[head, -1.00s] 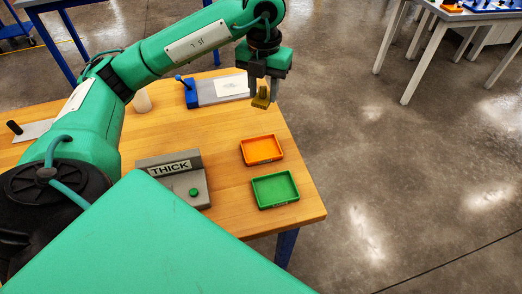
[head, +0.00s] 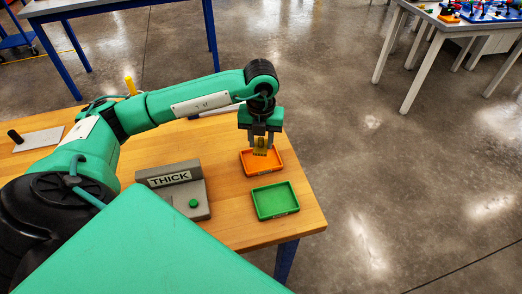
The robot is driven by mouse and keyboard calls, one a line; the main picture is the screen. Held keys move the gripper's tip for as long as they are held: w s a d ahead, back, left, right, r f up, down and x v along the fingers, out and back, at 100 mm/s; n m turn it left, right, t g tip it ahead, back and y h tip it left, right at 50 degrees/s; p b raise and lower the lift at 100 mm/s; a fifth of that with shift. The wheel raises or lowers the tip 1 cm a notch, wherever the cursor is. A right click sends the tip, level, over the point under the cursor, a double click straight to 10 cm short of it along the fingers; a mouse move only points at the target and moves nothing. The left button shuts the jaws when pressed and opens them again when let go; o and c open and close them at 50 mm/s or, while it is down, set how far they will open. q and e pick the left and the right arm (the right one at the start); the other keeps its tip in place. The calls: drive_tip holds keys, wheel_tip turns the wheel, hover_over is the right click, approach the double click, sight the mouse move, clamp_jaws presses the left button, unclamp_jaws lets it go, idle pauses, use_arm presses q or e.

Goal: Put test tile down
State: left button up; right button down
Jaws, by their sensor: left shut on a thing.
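My left gripper (head: 260,143) points down over the orange tray (head: 273,169) on the right part of the wooden table. It is shut on a small yellow-brown test tile (head: 260,150), held upright between the fingers. The tile's lower end appears at or just above the tray's inside; I cannot tell whether it touches the floor of the tray. The green tray (head: 275,201) lies just in front of the orange one and is empty. My right gripper does not show.
A grey stand (head: 177,185) marked THICK, with a green button, is left of the trays. A grey plate (head: 38,139) with a black knob lies at the table's far left. My arm partly hides things at the back. The wooden table's (head: 240,233) right edge is close to the trays.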

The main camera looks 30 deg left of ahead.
sight(261, 161)
use_arm(q)
wheel_tip(261, 161, down, 2)
wheel_tip(261, 161, down, 4)
drive_tip(key=shift+r+p, duration=0.25)
drive_tip(key=shift+p, duration=0.05)
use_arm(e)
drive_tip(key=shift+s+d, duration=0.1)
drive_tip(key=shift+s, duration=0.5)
use_arm(q)
drive_tip(key=shift+f, duration=0.1)
drive_tip(key=o, duration=1)
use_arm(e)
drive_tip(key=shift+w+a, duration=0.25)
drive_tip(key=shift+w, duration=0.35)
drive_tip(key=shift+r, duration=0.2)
